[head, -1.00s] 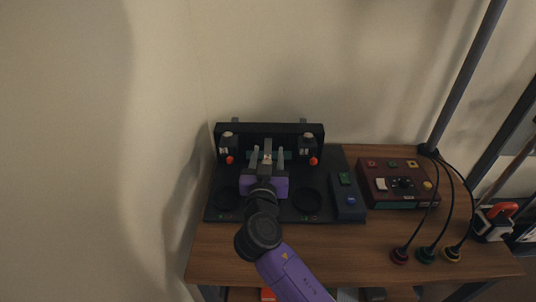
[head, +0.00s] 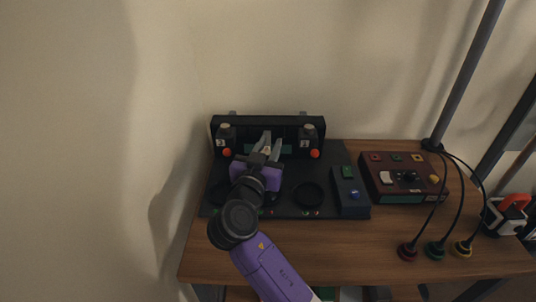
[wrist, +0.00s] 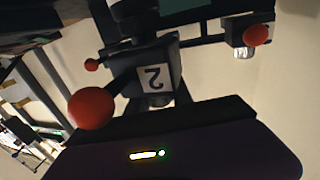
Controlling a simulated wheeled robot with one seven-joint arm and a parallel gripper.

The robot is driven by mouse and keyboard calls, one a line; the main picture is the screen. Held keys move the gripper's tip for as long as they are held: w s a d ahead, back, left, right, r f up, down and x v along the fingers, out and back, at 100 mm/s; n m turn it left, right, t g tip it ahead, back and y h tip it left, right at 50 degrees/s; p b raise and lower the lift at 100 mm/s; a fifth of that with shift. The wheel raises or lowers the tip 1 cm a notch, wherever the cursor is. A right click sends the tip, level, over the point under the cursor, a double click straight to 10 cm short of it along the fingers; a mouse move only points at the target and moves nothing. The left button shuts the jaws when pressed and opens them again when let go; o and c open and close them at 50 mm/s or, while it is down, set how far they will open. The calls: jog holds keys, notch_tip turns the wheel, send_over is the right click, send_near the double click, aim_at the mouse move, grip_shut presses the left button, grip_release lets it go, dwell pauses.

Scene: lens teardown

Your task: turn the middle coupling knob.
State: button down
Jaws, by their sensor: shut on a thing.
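A black fixture (head: 290,125) stands at the back of a dark base plate, with a knobbed block (head: 226,132) at its left and another (head: 308,133) at its right, each with a red ball beside it. My gripper (head: 268,147) is at the middle of the fixture, between these blocks, with its fingers tilted to the right. It is shut on the middle coupling knob, which my fingers and purple gripper body mostly hide. In the wrist view, a block with an upside-down 2 label (wrist: 154,78) sits just beyond my gripper body, with a large red ball (wrist: 91,108) beside it.
On the base plate (head: 285,208) are round dark rings and a blue box (head: 350,191) with buttons. A dark red control box (head: 402,178) stands to the right. Cables with coloured ends lie at the table's right front. The front wood is bare.

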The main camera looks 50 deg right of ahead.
dwell(0.3)
jog(key=c, duration=1.1)
grip_release()
jog(key=v, duration=0.7)
jog(key=shift+s+a+b, duration=0.15)
jog(key=shift+a+b, duration=0.25)
jog(key=shift+a, duration=0.1)
